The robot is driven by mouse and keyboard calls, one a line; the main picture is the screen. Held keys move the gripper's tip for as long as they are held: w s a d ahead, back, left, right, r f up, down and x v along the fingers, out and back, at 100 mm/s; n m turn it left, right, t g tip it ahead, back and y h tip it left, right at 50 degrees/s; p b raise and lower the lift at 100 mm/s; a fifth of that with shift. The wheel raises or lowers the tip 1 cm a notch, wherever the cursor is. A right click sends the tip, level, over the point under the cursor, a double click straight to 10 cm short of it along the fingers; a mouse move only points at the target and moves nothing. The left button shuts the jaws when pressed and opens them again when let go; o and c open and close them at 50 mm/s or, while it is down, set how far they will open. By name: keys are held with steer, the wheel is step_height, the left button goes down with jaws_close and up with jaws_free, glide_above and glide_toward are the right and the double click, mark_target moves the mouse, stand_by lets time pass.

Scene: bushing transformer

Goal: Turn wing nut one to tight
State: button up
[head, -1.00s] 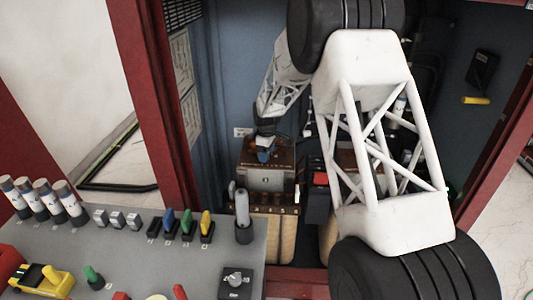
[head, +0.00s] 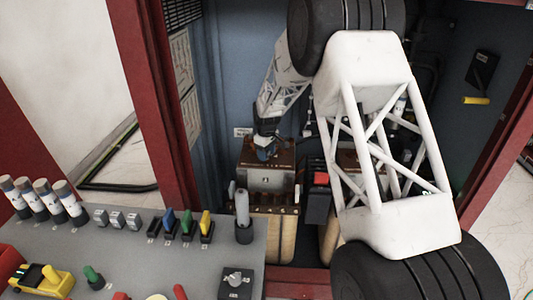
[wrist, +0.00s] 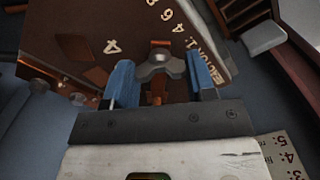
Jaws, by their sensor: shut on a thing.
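The wing nut (wrist: 160,66) is a grey metal piece with a round centre on the brown top of a box, near the middle of the wrist view. My gripper (wrist: 161,78) has its blue fingers on either side of it and is shut on its wings. The box (wrist: 80,30) has white digits and a "REACTOR 1:" label beside the nut. In the head view my gripper (head: 265,147) points down onto the top of the brown box (head: 265,180). The nut itself cannot be made out there.
More bolts or nuts (wrist: 77,99) stick out at the box's left edge. A red-topped dark part (head: 320,179) stands right of the box. A grey console (head: 130,255) with levers is in front. Red cabinet posts (head: 155,105) frame the opening.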

steer(key=m, duration=0.6)
steer(key=shift+r, duration=0.1)
steer(key=m, duration=0.5)
steer(key=shift+m, duration=0.3)
steer(key=o, duration=0.9)
steer(key=shift+o, duration=0.2)
steer(key=shift+r, duration=0.1)
steer(key=shift+r, duration=3.75)
